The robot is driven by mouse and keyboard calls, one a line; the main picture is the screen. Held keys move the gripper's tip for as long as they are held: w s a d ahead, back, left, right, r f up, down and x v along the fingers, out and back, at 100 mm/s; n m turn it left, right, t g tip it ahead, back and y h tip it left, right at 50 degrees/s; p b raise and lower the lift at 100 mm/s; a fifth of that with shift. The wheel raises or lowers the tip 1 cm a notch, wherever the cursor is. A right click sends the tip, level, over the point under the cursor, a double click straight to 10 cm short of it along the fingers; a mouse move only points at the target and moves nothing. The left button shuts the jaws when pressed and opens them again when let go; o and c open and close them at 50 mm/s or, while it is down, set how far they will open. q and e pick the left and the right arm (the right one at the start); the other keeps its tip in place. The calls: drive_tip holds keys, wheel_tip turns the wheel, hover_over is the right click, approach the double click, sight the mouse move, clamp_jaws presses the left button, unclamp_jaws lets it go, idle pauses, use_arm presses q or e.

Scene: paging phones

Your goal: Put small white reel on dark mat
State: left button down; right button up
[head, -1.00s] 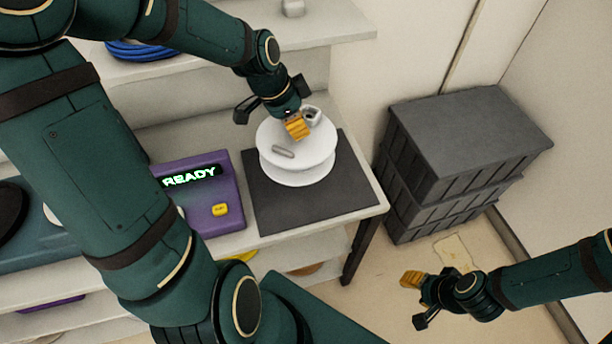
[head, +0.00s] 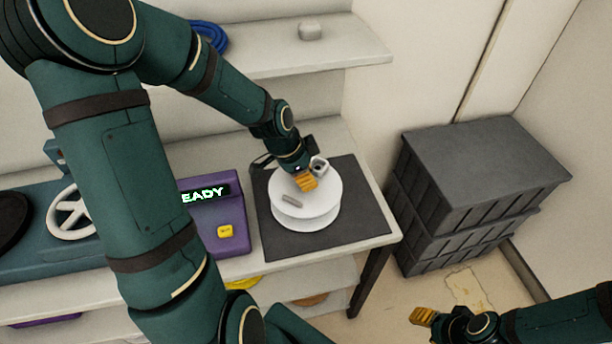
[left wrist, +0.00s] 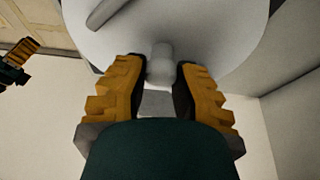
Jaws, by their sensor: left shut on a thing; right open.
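The small white reel (head: 312,208) has two round flanges and a grey bar on its top face. It is over the dark mat (head: 358,185) on the bench; I cannot tell whether it touches the mat. My left gripper (head: 308,180) is shut on the reel at its top. In the left wrist view the fingers (left wrist: 160,85) stand either side of a pale knob on the reel (left wrist: 225,35). My right gripper (head: 430,325) is open and empty, low at the right, away from the bench and partly cut off by the frame.
A purple box (head: 215,240) with a lit display and yellow button stands left of the mat. Stacked dark crates (head: 480,170) stand right of the bench.

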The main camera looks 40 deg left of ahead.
use_arm(q)
drive_tip(key=c, duration=0.9)
unclamp_jaws()
drive_tip(key=shift+o, duration=0.2)
drive_tip(key=p+v, duration=0.3)
drive_tip(key=v, duration=0.9)
drive_tip(key=shift+d+r, duration=0.1)
